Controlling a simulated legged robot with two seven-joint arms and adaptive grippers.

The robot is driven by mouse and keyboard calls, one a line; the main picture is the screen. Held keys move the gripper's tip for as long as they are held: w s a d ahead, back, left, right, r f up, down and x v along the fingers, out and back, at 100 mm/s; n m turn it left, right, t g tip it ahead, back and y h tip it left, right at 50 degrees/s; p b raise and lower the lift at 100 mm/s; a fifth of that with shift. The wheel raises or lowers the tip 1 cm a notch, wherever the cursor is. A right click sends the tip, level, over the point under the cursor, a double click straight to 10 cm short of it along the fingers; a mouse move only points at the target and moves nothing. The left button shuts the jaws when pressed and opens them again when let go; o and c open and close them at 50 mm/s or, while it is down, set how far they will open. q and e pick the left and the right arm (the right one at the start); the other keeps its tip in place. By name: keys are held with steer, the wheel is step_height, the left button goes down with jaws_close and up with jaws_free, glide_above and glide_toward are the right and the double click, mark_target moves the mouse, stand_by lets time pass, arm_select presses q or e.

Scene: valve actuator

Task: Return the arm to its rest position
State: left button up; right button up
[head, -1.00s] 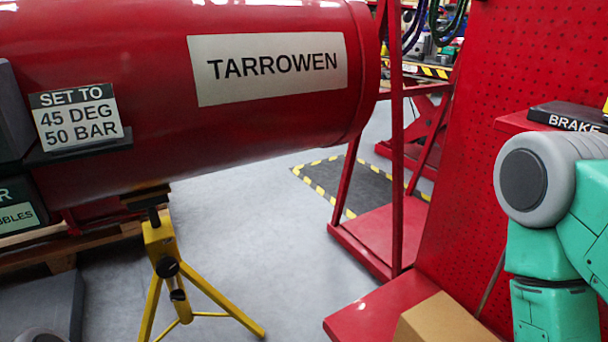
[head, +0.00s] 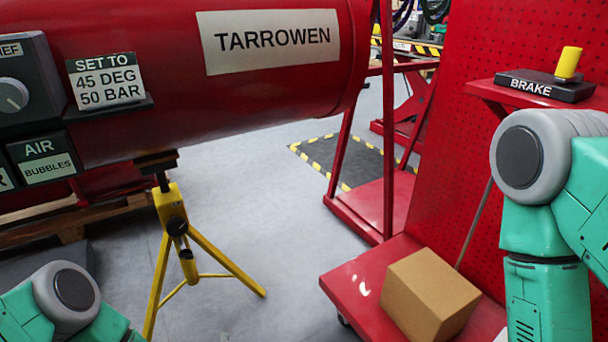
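Two of my arms show in the head view, both green with grey round joints. The left arm's joint is at the lower left corner and the right arm's links are at the right edge. Neither gripper is in view, so I cannot see what either holds. The large red cylinder (head: 180,110) lies across the upper left, with a TARROWEN label (head: 270,38). A dark control box (head: 25,85) with a grey knob (head: 11,95) is on its left side. A sign (head: 106,80) beside it reads SET TO 45 DEG 50 BAR.
A yellow tripod stand (head: 172,220) is under the cylinder. A cardboard box (head: 428,298) sits on a red cart base (head: 350,285). A black BRAKE block (head: 545,87) with a yellow handle (head: 569,63) is on a red shelf by the perforated red panel (head: 480,140). Grey floor (head: 270,205) is clear between.

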arm_select(q)
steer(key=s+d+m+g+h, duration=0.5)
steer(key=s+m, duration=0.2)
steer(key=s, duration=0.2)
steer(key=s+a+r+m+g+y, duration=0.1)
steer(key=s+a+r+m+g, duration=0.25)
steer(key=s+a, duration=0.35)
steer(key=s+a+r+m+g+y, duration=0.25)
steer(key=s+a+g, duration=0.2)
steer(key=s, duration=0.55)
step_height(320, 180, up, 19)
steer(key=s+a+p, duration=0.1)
steer(key=p, duration=1.7)
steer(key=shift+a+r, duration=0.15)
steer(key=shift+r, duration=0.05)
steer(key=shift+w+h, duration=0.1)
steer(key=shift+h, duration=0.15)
